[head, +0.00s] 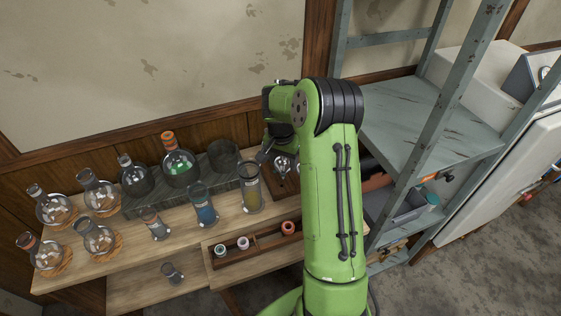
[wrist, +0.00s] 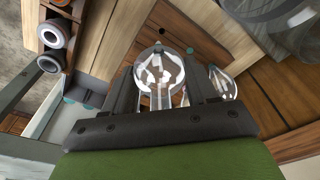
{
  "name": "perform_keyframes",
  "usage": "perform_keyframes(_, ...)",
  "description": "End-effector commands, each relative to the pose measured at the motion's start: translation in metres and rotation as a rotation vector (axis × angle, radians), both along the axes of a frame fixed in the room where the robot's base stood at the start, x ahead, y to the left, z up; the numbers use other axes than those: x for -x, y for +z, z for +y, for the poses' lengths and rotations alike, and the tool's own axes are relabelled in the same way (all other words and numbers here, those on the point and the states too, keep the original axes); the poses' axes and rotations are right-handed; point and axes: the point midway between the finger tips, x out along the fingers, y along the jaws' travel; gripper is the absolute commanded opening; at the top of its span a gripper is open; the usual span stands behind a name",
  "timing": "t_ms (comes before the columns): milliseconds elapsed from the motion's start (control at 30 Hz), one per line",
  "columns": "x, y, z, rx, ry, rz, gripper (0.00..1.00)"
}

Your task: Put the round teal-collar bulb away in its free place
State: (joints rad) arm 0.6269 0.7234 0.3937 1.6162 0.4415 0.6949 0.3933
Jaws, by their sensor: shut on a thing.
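My gripper (wrist: 161,92) is shut on a clear round glass bulb (wrist: 160,68), which sits between its two dark fingers in the wrist view. The bulb's collar is not clearly visible there. Below the bulb is a brown wooden tray (wrist: 152,29) with a dark round hole (wrist: 162,30) and a small teal spot (wrist: 190,50). A second, more pointed glass bulb (wrist: 223,86) with a teal end lies beside the right finger. In the head view the tray (head: 272,184) is partly hidden by my arm, and glass (head: 282,170) shows just below my gripper (head: 273,158).
Several round flasks on cork rings (head: 56,210) stand on the bench at left. A dark rack (head: 138,178) holds flasks behind tall cylinders (head: 204,205). A wooden box of rolls (head: 245,243) is in front. A grey-blue shelf (head: 430,115) stands close at right.

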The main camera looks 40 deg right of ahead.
Motion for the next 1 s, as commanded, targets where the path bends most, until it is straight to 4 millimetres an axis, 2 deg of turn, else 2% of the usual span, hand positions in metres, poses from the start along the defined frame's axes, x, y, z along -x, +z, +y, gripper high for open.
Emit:
perform_keyframes(33,0.000,-0.009,0.000,0.000,0.000,-0.001,0.35)
perform_keyframes(300,0.000,-0.031,0.000,0.001,-0.001,-0.001,0.35)
perform_keyframes(800,-0.001,-0.027,0.002,0.000,0.002,-0.001,0.35)
perform_keyframes(1000,0.000,-0.040,0.001,0.000,0.001,0.000,0.35)
